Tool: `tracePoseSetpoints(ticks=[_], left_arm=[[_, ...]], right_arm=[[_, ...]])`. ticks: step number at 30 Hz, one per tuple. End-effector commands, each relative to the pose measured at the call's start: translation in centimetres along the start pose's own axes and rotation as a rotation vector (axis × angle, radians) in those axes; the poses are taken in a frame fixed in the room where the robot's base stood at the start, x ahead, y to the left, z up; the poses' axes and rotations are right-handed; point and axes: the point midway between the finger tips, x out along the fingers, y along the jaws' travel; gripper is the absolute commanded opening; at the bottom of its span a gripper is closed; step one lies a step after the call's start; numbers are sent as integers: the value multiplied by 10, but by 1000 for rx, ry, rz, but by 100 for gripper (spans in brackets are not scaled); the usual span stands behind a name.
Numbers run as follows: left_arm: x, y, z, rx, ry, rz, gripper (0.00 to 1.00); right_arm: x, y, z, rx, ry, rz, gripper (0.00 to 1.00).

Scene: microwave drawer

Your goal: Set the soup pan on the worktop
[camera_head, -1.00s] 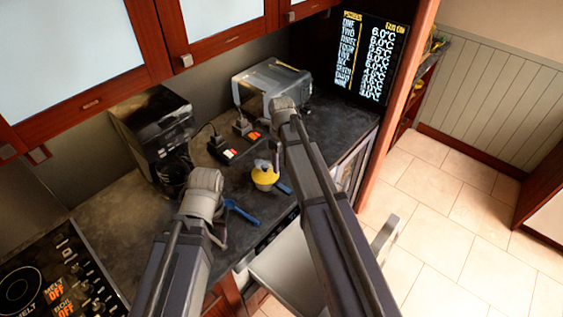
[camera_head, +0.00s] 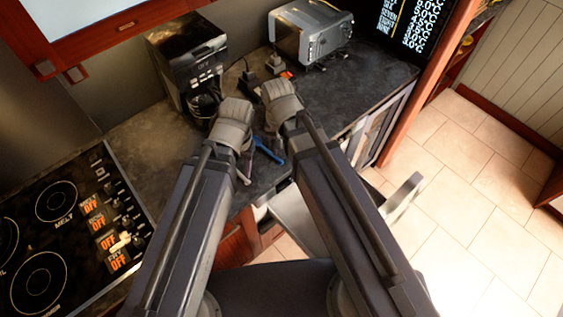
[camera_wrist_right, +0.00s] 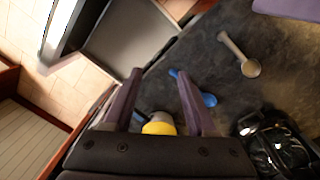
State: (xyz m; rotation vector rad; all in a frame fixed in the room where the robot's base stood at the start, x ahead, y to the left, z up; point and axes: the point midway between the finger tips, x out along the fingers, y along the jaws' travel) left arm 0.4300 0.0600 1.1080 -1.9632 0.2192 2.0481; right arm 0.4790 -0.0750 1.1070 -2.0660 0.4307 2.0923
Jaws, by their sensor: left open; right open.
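No soup pan can be made out in either view. The dark stone worktop (camera_head: 150,150) runs along the wall; it also shows in the right wrist view (camera_wrist_right: 222,75). My left gripper (camera_head: 244,165) is over the worktop's front part, its fingers small and partly hidden by its wrist. My right gripper (camera_wrist_right: 159,75) is open and empty, with both fingers apart above the worktop. In the head view its fingers are hidden behind the arm. A yellow-topped container (camera_wrist_right: 159,128) shows between the finger bases, mostly covered by the gripper.
A pulled-out drawer (camera_head: 285,212) is below the worktop's front edge. A blue utensil (camera_head: 266,150) and a beige spoon (camera_wrist_right: 240,55) lie on the worktop. A coffee machine (camera_head: 185,55), a grey appliance (camera_head: 312,35) and a hob (camera_head: 60,235) are around.

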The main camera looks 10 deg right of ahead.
Motion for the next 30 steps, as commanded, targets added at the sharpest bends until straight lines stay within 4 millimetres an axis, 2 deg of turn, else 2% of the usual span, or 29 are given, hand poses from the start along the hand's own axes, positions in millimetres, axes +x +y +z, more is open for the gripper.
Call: tracePoseSetpoints(ticks=[1, 3, 6, 10, 23, 26, 30], left_arm=[[0, 0, 0, 0, 0, 0, 50], [0, 0, 0, 0, 0, 0, 50], [0, 0, 0, 0, 0, 0, 50], [0, 0, 0, 0, 0, 0, 50], [3, 0, 0, 0, 0, 0, 50], [14, 1, -1, 1, 0, 0, 50], [42, 4, -2, 4, 0, -1, 50]], right_arm=[[0, 1, 16, -126, 2, 5, 57], [0, 1, 29, -291, 2, 11, 57], [0, 2, 42, -470, 2, 19, 57], [0, 2, 50, -605, 2, 25, 57], [3, 1, 52, -645, 1, 26, 57], [13, 0, 52, -646, 1, 26, 57], [42, -2, 52, -648, 1, 27, 57]])
